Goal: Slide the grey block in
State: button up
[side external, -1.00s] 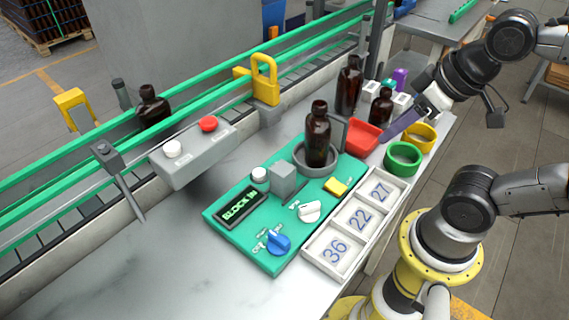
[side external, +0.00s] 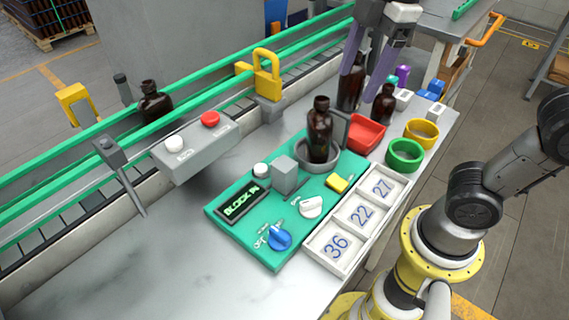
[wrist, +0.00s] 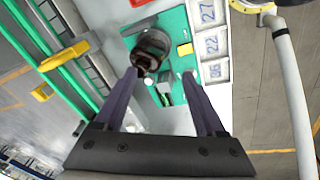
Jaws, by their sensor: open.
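The grey block (side external: 285,174) sits on the green panel (side external: 232,238), between a dark display (side external: 242,203) and the dish with a brown bottle. A thin dark slot or bar lies just beside it. The display text seems to begin with "BLOCK". My gripper (side external: 358,86) is open and points down among the brown bottles at the back, up and right of the block and apart from it. In the wrist view my open gripper (wrist: 158,74) has its fingers either side of the view of the panel.
A brown bottle (side external: 319,130) stands in a grey dish on the panel. More bottles (side external: 383,103) stand near my gripper. A red tray (side external: 365,134), a green ring (side external: 404,155) and a yellow ring (side external: 421,132) lie right. Numbered trays (side external: 327,252) edge the panel. The front-left bench is clear.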

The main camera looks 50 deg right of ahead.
jog(key=w+a+n+g, duration=0.1)
jog(key=w+a+n, duration=0.2)
jog(key=w+a, duration=0.15)
jog(key=n+g, duration=0.1)
jog(key=n, duration=0.1)
send_near(284, 164)
jog(key=shift+h, duration=0.3)
jog(key=f, duration=1)
jog(key=shift+w+a+f, duration=0.1)
jog(key=shift+a+f, duration=0.1)
jog(key=shift+f, duration=0.2)
grip_shut()
dwell(0.3)
